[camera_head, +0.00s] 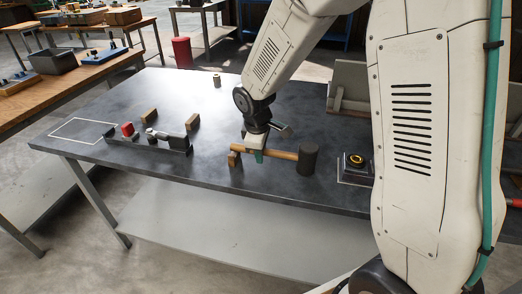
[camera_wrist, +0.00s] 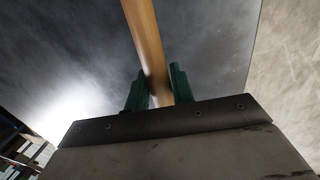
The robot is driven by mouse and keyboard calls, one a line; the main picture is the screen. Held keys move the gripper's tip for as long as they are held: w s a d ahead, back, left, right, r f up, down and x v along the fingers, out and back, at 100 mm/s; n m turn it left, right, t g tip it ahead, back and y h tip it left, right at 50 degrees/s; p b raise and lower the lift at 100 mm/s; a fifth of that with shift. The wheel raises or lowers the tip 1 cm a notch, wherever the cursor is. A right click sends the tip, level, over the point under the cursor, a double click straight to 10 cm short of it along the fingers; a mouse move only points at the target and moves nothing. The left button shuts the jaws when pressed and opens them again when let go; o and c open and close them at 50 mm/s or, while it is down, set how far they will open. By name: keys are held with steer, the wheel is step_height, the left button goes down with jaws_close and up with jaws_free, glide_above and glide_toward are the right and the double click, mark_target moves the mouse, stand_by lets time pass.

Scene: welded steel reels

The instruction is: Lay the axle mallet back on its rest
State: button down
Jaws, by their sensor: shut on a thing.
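The axle mallet has a pale wooden handle (camera_head: 282,153) and a dark cylindrical head (camera_head: 308,159), which is at the right end in the head view. My gripper (camera_head: 257,156) is shut on the handle, left of its middle. In the wrist view the handle (camera_wrist: 146,40) passes between the green fingers of my gripper (camera_wrist: 160,88); the head is out of that view. A small wooden block (camera_head: 233,159) is at the handle's left end; I cannot tell whether they touch. Two more wooden blocks (camera_head: 149,115) (camera_head: 192,122) stand apart to the left. Which blocks form the rest is unclear.
The dark steel table (camera_head: 215,180) is clear in front of the mallet. A dark fixture with a red part (camera_head: 128,130) lies at left, near a white outlined rectangle (camera_head: 85,131). A box with a yellow-ringed button (camera_head: 355,161) is right of the mallet head. A small pale cylinder (camera_head: 217,80) stands behind.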

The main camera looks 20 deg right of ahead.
steer(key=shift+f, duration=0.5)
steer(key=c, duration=1.1)
jaws_free()
steer(key=shift+s+a+r, duration=0.2)
steer(key=shift+r, duration=1.1)
steer(key=shift+s+a+r, duration=0.15)
steer(key=shift+s+r, duration=0.05)
steer(key=shift+r, duration=1.15)
steer(key=shift+s+a+r, duration=0.2)
steer(key=shift+r, duration=1.1)
steer(key=s+d+r+m, duration=0.1)
steer(key=s+r+m, duration=0.2)
steer(key=s, duration=0.6)
steer(key=s+d+r+m+y, duration=0.1)
steer(key=s+r+m, duration=0.3)
steer(key=s, duration=0.6)
steer(key=s+d+r+m, duration=0.2)
steer(key=s+r, duration=0.3)
steer(key=s, duration=0.5)
steer(key=shift+d+r+m+y, duration=0.1)
steer(key=shift+r+m+y, duration=0.15)
steer(key=shift+m, duration=0.65)
